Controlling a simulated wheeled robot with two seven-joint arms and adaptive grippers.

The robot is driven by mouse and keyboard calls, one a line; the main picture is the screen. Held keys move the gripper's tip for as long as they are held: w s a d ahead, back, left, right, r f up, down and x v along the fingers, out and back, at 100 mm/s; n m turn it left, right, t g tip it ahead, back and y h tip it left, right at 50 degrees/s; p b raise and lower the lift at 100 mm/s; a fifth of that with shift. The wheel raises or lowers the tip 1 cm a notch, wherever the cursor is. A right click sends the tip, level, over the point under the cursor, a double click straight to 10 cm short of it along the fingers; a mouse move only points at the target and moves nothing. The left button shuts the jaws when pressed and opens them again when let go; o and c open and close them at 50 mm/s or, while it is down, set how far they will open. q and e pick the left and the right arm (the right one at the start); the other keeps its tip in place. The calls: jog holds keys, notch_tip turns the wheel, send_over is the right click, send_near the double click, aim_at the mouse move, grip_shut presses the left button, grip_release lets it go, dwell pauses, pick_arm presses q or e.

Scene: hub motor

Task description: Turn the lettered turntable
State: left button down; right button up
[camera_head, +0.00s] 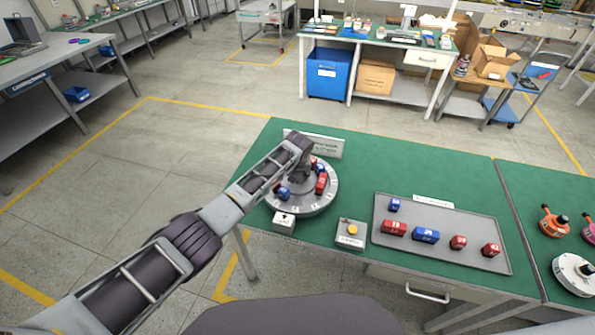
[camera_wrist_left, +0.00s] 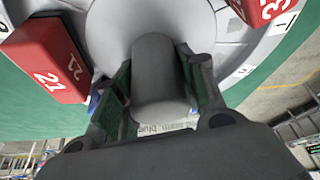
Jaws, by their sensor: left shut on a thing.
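The lettered turntable (camera_head: 318,203) is a round light-grey disc near the left end of the green table. Red and blue numbered blocks stand on it, among them a red block (camera_head: 320,184) and a blue block (camera_head: 283,192). In the left wrist view a red block marked 21 (camera_wrist_left: 45,62) and another red block (camera_wrist_left: 262,8) stand on the disc. My left gripper (camera_wrist_left: 160,85) is shut on the grey central knob (camera_wrist_left: 158,70) of the turntable. In the head view my arm hides part of the disc and the knob. My right gripper is not in view.
A grey tray (camera_head: 440,255) with several red and blue blocks lies to the right. A small box with a yellow button (camera_head: 352,230) and a small white box (camera_head: 284,222) stand in front of the turntable. A sign (camera_head: 325,146) stands behind it. Orange and white motor parts (camera_head: 575,272) are far right.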

pick_arm(q)
jog(key=shift+a+n+y, duration=0.1)
jog(key=shift+n+y, duration=0.5)
jog(key=shift+n, duration=1.2)
jog(key=c, duration=0.9)
grip_release()
jog(key=shift+o, duration=0.2)
jog(key=shift+r, duration=0.1)
jog(key=v, duration=1.1)
jog(key=shift+s+r, duration=0.2)
jog(key=shift+r, duration=0.15)
